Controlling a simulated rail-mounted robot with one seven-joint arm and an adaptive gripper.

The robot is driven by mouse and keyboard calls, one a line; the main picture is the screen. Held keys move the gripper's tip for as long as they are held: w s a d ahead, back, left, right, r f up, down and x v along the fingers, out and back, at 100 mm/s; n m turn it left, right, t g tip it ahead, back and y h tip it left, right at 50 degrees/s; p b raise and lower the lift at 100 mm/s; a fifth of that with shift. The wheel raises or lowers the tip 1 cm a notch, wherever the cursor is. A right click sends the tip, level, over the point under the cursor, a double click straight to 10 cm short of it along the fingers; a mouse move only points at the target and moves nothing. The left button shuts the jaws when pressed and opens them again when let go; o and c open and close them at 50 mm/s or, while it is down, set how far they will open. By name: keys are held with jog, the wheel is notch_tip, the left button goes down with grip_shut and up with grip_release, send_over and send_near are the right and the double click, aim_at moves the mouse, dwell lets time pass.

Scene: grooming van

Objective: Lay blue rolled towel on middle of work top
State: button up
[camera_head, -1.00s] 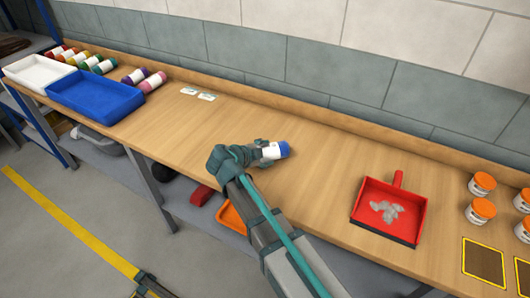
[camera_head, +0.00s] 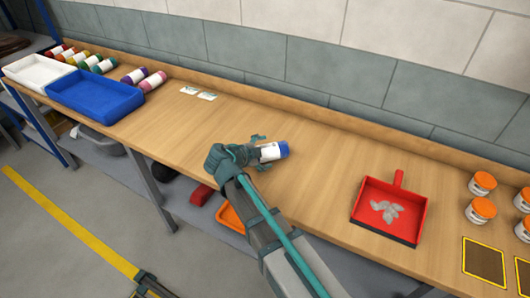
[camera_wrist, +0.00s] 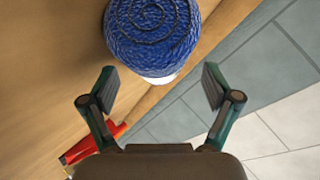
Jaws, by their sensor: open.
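The blue rolled towel (camera_head: 282,149) with a white band lies on its side on the middle part of the wooden work top (camera_head: 320,165). In the wrist view its blue spiral end (camera_wrist: 152,35) faces the camera, beyond my fingertips. My gripper (camera_head: 262,148) is at the towel's left side, with its fingers spread apart. In the wrist view my gripper (camera_wrist: 160,90) is open, with nothing between its fingertips. Part of the towel's white band is hidden by the gripper in the head view.
A red dustpan (camera_head: 372,225) with grey bits lies to the right. Orange-lidded jars (camera_head: 482,184) stand at the far right. A blue tray (camera_head: 95,103), a white tray (camera_head: 38,70) and several other rolled towels (camera_head: 153,82) are at the left. Bare work top surrounds the blue towel.

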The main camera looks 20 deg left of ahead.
jog(key=b+v, duration=0.3)
jog(key=v, duration=0.8)
jog(key=shift+s, duration=0.15)
jog(key=shift+r, duration=0.1)
